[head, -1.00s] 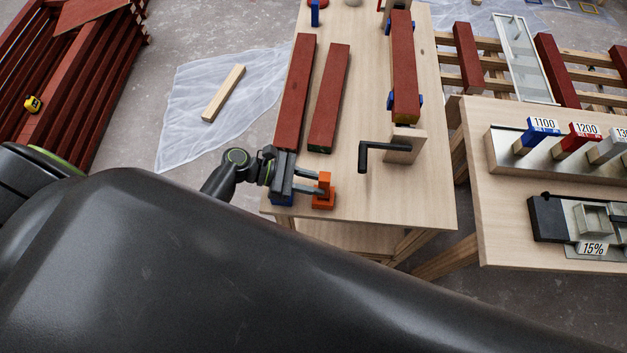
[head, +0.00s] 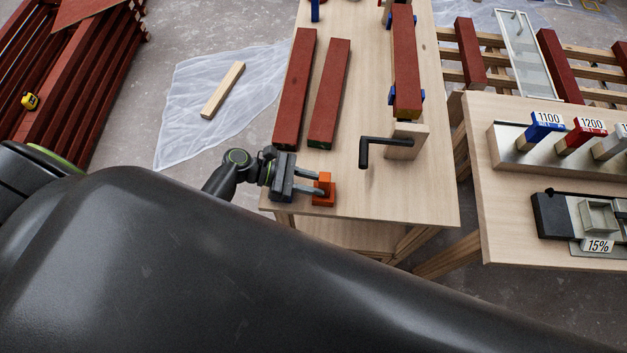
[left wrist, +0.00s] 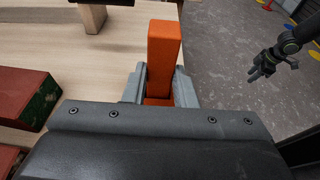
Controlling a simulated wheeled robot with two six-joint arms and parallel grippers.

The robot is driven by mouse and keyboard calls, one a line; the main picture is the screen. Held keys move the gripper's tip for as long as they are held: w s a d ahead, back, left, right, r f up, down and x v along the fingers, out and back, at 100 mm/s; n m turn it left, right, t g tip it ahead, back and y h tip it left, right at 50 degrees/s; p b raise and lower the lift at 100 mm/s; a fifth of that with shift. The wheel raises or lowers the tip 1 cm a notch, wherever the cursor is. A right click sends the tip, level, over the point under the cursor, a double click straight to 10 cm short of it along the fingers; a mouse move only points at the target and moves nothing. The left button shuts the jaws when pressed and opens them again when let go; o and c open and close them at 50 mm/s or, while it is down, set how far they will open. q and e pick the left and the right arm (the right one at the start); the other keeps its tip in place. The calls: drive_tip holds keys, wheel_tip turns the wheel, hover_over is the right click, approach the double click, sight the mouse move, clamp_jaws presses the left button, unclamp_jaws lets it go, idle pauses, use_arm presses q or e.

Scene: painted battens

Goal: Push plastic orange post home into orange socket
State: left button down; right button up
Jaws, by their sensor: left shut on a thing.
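The orange post (head: 325,177) stands upright at the orange socket (head: 324,200) near the table's front edge. In the left wrist view, the post (left wrist: 164,55) rises between the grey fingers, and a bit of the socket (left wrist: 157,102) shows at its foot. My left gripper (head: 318,183) is shut on the post from the left side. The fingers hide the lower post, so I cannot tell how deep it sits. My right gripper (left wrist: 262,68) appears over the floor in the left wrist view, too small to read its jaws.
Two red battens (head: 297,85) (head: 329,95) lie on the wooden table (head: 370,195) behind the gripper. A black crank (head: 380,143) on a wooden block (head: 407,140) stands to the right, with another red batten (head: 405,60) behind it. The tabletop right of the socket is clear.

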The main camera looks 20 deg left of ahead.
use_arm(q)
drive_tip(key=shift+f+b, duration=0.55)
drive_tip(key=shift+f, duration=0.25)
drive_tip(key=c, duration=1.1)
unclamp_jaws()
drive_tip(key=b+v, duration=0.3)
drive_tip(key=v, duration=1.4)
drive_tip(key=shift+a, duration=0.2)
drive_tip(key=shift+r, duration=0.1)
